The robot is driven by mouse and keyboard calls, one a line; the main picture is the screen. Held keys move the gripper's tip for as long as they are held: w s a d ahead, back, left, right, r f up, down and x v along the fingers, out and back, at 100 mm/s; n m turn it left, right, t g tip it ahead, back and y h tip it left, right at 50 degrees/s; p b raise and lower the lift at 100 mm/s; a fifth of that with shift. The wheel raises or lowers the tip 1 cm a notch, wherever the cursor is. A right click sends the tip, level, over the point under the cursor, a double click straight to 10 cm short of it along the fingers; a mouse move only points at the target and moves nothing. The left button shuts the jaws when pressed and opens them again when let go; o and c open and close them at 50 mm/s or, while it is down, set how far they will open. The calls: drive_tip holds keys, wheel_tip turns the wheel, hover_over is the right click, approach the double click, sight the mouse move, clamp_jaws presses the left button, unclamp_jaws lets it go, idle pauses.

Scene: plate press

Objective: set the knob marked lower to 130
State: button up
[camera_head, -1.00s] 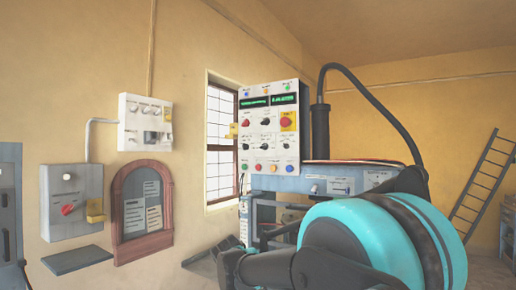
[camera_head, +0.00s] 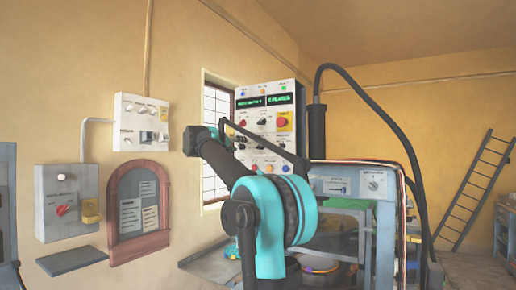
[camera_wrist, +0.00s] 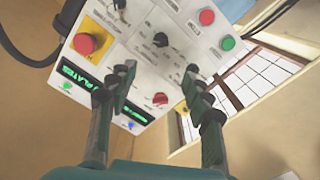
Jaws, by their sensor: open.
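The white control panel (camera_head: 273,112) stands beside the window, with two green displays, a red knob (camera_head: 242,123), black knobs and push buttons. In the wrist view the panel appears turned around, with the red knob (camera_wrist: 160,99) and black knobs (camera_wrist: 160,40) and (camera_wrist: 192,70). Their labels are too small to read, so I cannot tell which is marked lower. My gripper (camera_wrist: 160,75) is open and empty in front of the panel, its fingers apart on either side of the view. The left finger covers part of the panel. In the head view my arm hides the panel's lower part.
A red stop button on a yellow plate (camera_wrist: 85,44) is close to my left finger in the wrist view. A window (camera_head: 215,145) adjoins the panel. Grey and white boxes (camera_head: 66,202) hang on the left wall. A thick black hose (camera_head: 372,105) arches at right.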

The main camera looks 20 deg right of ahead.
sight(260, 147)
drive_tip(key=x, duration=1.6)
drive_tip(key=shift+w+d, duration=0.2)
drive_tip(key=shift+d, duration=0.1)
clamp_jaws()
